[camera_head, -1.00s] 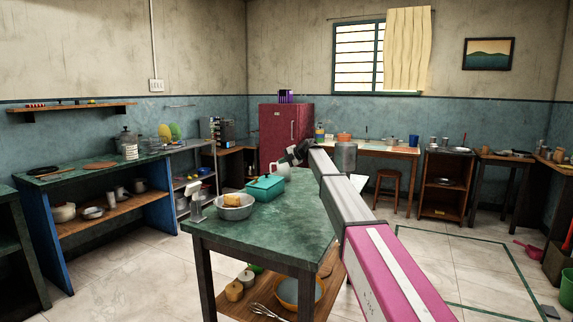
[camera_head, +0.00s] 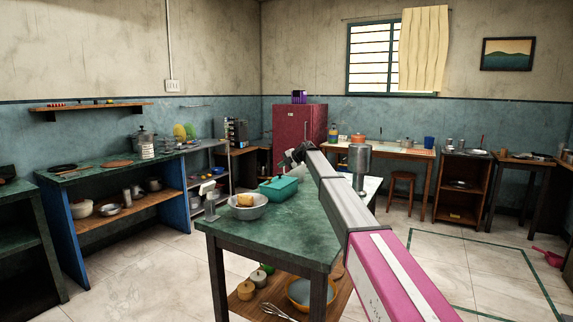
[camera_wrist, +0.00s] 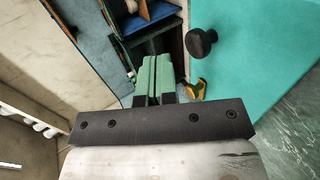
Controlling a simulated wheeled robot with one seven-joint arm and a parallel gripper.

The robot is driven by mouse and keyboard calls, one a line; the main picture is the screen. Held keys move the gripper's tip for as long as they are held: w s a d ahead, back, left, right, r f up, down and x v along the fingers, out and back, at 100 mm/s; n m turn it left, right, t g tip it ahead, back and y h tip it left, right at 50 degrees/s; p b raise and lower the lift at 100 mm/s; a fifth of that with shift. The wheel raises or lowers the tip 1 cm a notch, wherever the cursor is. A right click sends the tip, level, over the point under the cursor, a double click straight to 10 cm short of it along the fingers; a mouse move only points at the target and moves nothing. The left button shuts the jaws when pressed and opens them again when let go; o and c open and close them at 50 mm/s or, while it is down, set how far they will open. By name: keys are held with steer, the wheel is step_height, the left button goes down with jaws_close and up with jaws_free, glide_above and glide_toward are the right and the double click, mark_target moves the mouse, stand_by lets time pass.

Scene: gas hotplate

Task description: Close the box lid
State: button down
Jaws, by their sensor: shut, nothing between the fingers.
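The teal box (camera_head: 279,190) stands on the green-topped table (camera_head: 300,234), beside a metal bowl. Its top looks close to flat in the head view, but it is too small to tell how far the lid is shut. In the wrist view, a large teal panel with a black round knob (camera_wrist: 201,42) fills the right side and appears to be the lid (camera_wrist: 250,60). My gripper (camera_wrist: 153,62) has its green fingers together and empty, left of the knob. In the head view my gripper (camera_head: 287,161) is above and just behind the box; contact cannot be seen.
A metal bowl (camera_head: 247,210) holding a yellow item stands left of the box, near the table edge. A metal grinder-like thing (camera_head: 210,200) stands at the left corner. A red fridge (camera_head: 299,125) is behind. Clear table surface lies in front of the box.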

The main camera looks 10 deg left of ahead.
mark_target(279, 179)
steer(key=shift+w+a+f, duration=0.2)
steer(key=shift+a+f, duration=0.35)
steer(key=shift+f, duration=0.15)
steer(key=shift+w+a+f, duration=0.2)
steer(key=shift+a+f, duration=0.35)
steer(key=shift+f, duration=0.15)
